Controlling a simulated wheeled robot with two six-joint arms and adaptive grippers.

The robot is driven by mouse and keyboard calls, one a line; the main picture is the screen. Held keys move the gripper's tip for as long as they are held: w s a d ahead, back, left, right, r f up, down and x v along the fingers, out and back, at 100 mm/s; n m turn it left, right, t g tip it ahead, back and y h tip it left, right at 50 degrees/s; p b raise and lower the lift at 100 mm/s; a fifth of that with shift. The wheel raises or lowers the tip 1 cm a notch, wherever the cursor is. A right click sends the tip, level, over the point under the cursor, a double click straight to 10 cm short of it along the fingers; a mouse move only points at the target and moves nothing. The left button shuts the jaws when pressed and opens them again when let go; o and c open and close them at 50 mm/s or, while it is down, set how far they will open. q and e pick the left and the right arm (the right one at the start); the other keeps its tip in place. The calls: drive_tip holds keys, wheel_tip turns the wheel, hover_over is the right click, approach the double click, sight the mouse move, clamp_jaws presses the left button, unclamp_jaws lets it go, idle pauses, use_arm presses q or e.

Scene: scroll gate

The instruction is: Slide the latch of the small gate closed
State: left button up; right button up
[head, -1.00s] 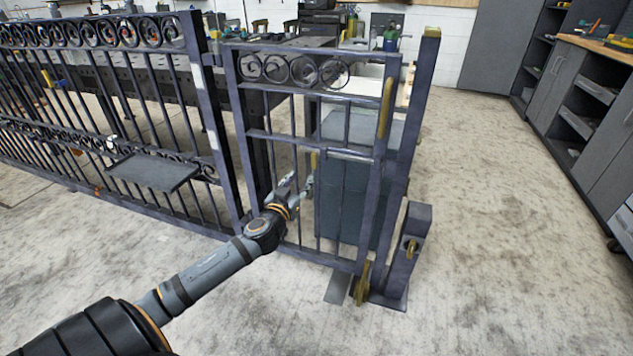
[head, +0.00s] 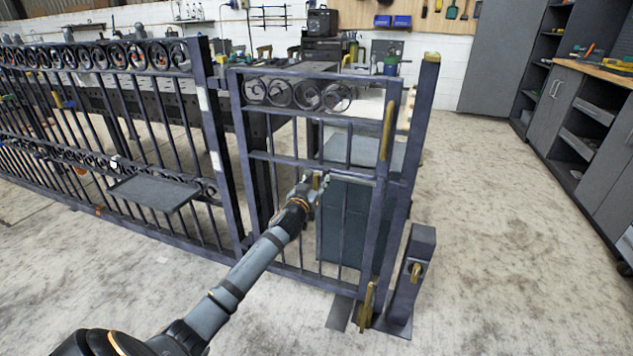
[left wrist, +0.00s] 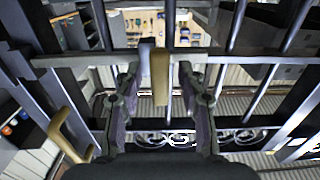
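The small gate (head: 312,160) is dark metal with scrollwork at its top and stands upright between posts. A brass latch handle (head: 316,181) sits at mid height on it. My left gripper (head: 312,188) is at this handle, and its fingers partly hide it. In the left wrist view the brass handle (left wrist: 160,78) stands between the two spread fingers of my left gripper (left wrist: 161,98), with a gap on both sides. How far the latch bolt reaches cannot be told. My right gripper is not in view.
A long brass pull (head: 387,130) is on the gate's right side. A short post (head: 413,270) with a brass fitting stands right of the gate. A fence with a grey shelf (head: 153,191) is at left. Open floor lies to the right.

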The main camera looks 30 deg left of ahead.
use_arm(q)
drive_tip(key=shift+c, duration=0.2)
clamp_jaws()
drive_tip(key=shift+d, duration=0.1)
